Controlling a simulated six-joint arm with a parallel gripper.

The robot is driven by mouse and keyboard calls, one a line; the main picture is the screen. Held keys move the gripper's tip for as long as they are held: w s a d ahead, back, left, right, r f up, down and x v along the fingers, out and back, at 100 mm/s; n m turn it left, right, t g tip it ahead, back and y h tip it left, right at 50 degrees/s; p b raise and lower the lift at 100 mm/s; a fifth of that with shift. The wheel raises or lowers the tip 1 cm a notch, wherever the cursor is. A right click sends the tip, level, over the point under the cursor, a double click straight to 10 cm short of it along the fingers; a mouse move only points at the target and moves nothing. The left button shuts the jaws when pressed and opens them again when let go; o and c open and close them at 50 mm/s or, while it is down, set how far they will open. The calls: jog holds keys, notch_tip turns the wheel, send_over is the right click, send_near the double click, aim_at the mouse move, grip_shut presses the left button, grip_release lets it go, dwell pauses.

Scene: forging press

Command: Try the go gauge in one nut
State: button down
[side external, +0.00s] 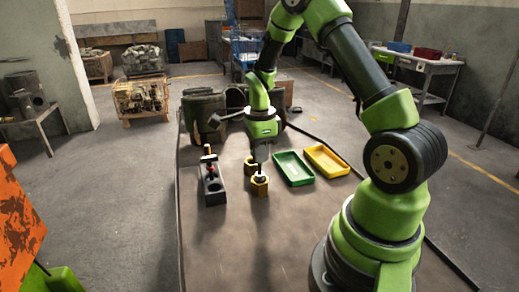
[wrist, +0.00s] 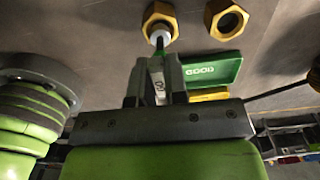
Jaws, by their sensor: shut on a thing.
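My gripper (wrist: 157,66) is shut on the go gauge (wrist: 156,72), a pale handle with dark lettering and a green band near its lower end. The gauge's pale tip points at one brass-coloured hex nut (wrist: 151,10) and overlaps its hole in the wrist view. In the side view my gripper (side external: 260,160) is low over this front nut (side external: 260,187). I cannot tell how deep the tip sits. A second nut (wrist: 236,32) stands beside it with its dark hole open; it also shows just behind in the side view (side external: 249,168).
A dark gauge block (side external: 213,192) with an open hole and a red-marked gauge (side external: 210,168) stands left of the nuts. A green tray (side external: 294,168) and a yellow tray (side external: 327,161), both apparently empty, lie to the right. The near table (side external: 225,245) is clear.

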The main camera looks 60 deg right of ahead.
jog(key=shift+f, duration=1.05)
jog(key=shift+r, duration=0.2)
dwell(0.9)
jog(key=shift+r, duration=1.45)
jog(key=shift+r, duration=2.05)
